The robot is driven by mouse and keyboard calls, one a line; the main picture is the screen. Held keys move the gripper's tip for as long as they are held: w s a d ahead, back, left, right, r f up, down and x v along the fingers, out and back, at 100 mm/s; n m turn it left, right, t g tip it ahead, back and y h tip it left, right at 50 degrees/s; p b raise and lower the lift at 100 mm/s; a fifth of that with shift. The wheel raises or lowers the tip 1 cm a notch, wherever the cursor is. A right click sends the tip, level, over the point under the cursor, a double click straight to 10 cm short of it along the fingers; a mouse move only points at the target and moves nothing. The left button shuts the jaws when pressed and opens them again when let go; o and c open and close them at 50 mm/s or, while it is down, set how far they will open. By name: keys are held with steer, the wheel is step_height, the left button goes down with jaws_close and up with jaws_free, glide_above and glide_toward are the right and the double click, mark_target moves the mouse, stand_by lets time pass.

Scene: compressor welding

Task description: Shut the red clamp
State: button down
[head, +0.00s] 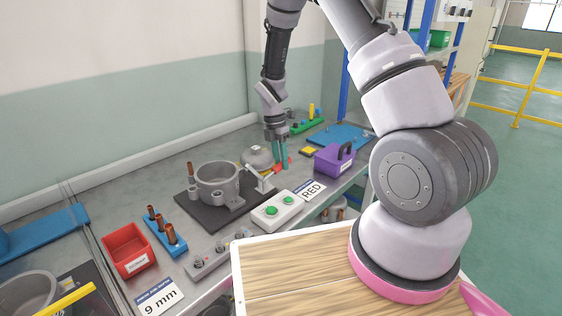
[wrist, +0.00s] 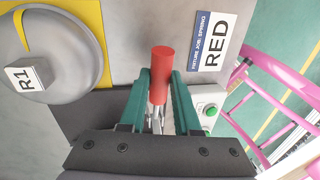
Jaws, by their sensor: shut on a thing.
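The red clamp has a red handle (head: 282,166) and a pale metal body (head: 262,181) at the right side of the grey pot fixture (head: 217,184). In the wrist view the red handle (wrist: 161,74) lies between my two teal fingers, its end showing past their tips. My gripper (head: 280,157) points down from above and is shut on the handle; it also shows in the wrist view (wrist: 160,80). The handle leans out to the right, away from the pot. The clamp's lower linkage is mostly hidden behind the fingers in the wrist view.
A grey dome marked R1 (wrist: 60,52) stands close beside the clamp. A red bin (head: 127,250) and copper pieces on a blue rack (head: 165,235) stand to the left.

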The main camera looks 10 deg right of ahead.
stand_by(0.4)
steer(key=shift+s+a+r+t+h, duration=0.2)
steer(key=shift+a+r+t+h, duration=0.25)
steer(key=shift+r+h, duration=0.2)
steer(key=shift+s+a+r+t+h, duration=0.15)
steer(key=shift+a+r+t+h, duration=0.15)
steer(key=shift+r+t+h, duration=0.3)
steer(key=shift+s+a+r+m+t+h, duration=0.15)
steer(key=shift+s+a+r+t+h, duration=0.15)
steer(key=shift+h, duration=0.3)
steer(key=shift+s+a+r+m+t+h, duration=0.15)
steer(key=shift+a+r+t+h, duration=0.1)
steer(key=shift+a+r+h, duration=0.25)
steer(key=shift+s+a+r+t+h, duration=0.2)
steer(key=shift+a+t+h, duration=0.1)
steer(key=shift+h, duration=0.3)
steer(key=shift+s+a+r+t+h, duration=0.2)
steer(key=shift+t+h, duration=0.1)
steer(key=shift+h, duration=0.25)
steer(key=shift+s+a+r+m+t+h, duration=0.2)
steer(key=shift+s+a+t+h, duration=0.15)
steer(key=shift+h, duration=0.25)
steer(key=shift+s+a+r+m+t+h, duration=0.15)
steer(key=shift+s+a+t+h, duration=0.15)
steer(key=shift+h, duration=0.3)
steer(key=shift+w+a, duration=0.1)
steer(key=c, duration=0.6)
jaws_free()
